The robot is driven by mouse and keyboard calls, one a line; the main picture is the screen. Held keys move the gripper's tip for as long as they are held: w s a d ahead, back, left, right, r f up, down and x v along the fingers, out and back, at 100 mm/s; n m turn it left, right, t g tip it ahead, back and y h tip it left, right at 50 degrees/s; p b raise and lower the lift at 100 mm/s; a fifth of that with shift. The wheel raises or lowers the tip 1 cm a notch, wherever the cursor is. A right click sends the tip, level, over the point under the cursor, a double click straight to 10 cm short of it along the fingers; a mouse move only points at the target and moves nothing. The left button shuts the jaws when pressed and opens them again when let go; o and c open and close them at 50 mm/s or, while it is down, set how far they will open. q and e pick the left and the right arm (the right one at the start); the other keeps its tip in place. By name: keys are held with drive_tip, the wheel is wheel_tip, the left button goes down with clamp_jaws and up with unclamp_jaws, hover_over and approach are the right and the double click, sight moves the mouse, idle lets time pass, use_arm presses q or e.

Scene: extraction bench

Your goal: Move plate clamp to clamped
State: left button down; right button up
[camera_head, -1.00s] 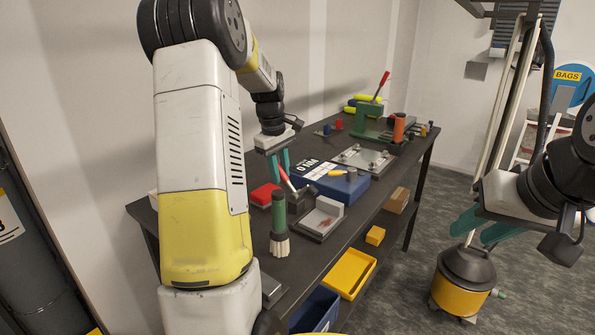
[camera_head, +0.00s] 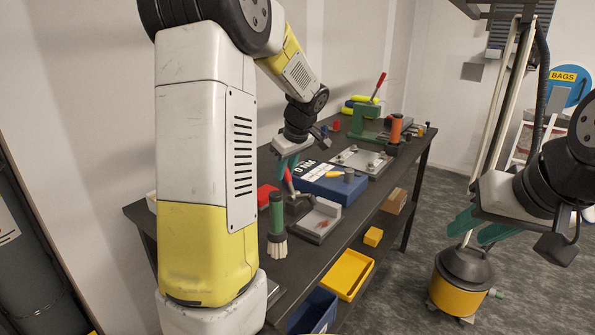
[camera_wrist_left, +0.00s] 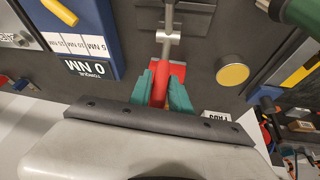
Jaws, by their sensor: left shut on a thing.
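The plate clamp (camera_head: 297,207) stands on the bench beside a grey plate with a pale block (camera_head: 325,209). Its red handle (camera_head: 288,181) rises steeply from the clamp body. My left gripper (camera_head: 287,164) is shut on the upper part of this handle. In the left wrist view the red handle (camera_wrist_left: 160,84) sits between the teal fingers (camera_wrist_left: 167,92), and a metal arm (camera_wrist_left: 168,30) runs on from it. The fingers hide part of the handle, and the clamp's pressing end is not clear. My right gripper (camera_head: 478,228) is off the bench at the right, its fingers apart and empty.
A blue box marked 0 NM (camera_head: 330,186) stands close behind the clamp. Yellow and blue bins (camera_head: 348,274) sit below the bench edge.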

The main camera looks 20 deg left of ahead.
use_arm(q)
drive_tip(key=d+y, duration=0.1)
drive_tip(key=d+t+y, duration=0.1)
drive_tip(key=d+y, duration=0.1)
drive_tip(key=shift+s+r, duration=0.25)
drive_tip(key=shift+s, duration=0.15)
drive_tip(key=shift+s+d+f+m+t+y, duration=0.2)
drive_tip(key=shift+d+t+y, duration=0.3)
drive_tip(key=shift+y, duration=0.4)
drive_tip(key=shift+s+d+m+t+y, duration=0.1)
drive_tip(key=shift+s+d+t+y, duration=0.15)
drive_tip(key=shift+d+t+y, duration=0.45)
drive_tip(key=shift+a+g, duration=0.1)
drive_tip(key=shift+g, duration=0.2)
drive_tip(key=c, duration=1.2)
unclamp_jaws()
drive_tip(key=v, duration=0.8)
drive_tip(key=shift+f, duration=0.2)
drive_tip(key=shift+y, duration=0.3)
